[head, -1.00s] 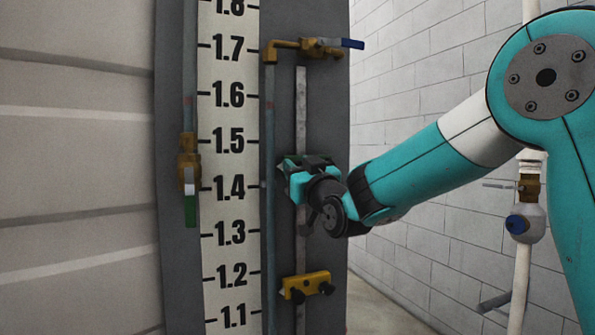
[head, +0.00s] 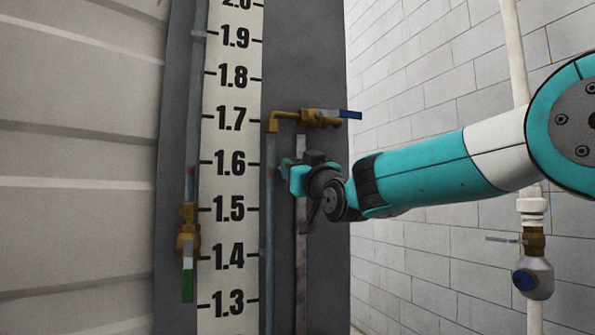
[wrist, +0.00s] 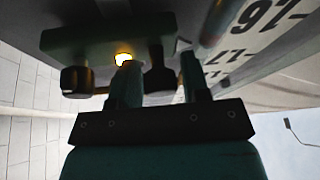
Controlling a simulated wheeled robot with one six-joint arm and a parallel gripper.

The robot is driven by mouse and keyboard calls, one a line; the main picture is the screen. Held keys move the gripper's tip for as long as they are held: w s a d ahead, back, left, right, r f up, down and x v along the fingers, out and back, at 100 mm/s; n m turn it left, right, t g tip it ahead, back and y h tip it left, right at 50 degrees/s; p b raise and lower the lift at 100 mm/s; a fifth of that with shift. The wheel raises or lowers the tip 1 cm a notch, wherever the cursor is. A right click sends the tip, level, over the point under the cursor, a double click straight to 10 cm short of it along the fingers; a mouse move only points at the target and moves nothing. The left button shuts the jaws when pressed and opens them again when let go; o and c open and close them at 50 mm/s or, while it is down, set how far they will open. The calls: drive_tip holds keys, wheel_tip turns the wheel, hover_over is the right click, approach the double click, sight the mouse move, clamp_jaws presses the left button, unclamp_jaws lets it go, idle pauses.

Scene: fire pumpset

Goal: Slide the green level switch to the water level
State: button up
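The green level switch is a dark green block (wrist: 110,42) with two dark knobs, seen close up in the wrist view. In the head view it is mostly hidden, with only a bit of green (head: 287,163) showing behind my gripper (head: 298,182), between 1.5 and 1.6 on the scale. The sight tube (head: 270,210) beside the rail has a faint reddish mark near 1.6; the water level itself is hard to make out.
The white scale (head: 230,185) stands left of the metal rail (head: 301,265). A brass valve with a blue handle (head: 335,114) sits just above the rail's top. A brass valve with a green handle (head: 187,285) hangs at the left. White pipework (head: 533,205) runs on the right.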

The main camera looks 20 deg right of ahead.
drive_tip(key=shift+o, duration=1)
drive_tip(key=shift+f, duration=0.1)
drive_tip(key=shift+s+f, duration=0.15)
drive_tip(key=shift+s, duration=0.1)
drive_tip(key=p+v, duration=0.3)
drive_tip(key=v, duration=1.3)
drive_tip(key=shift+s+p, duration=0.3)
drive_tip(key=shift+s, duration=0.1)
drive_tip(key=shift+f, duration=0.1)
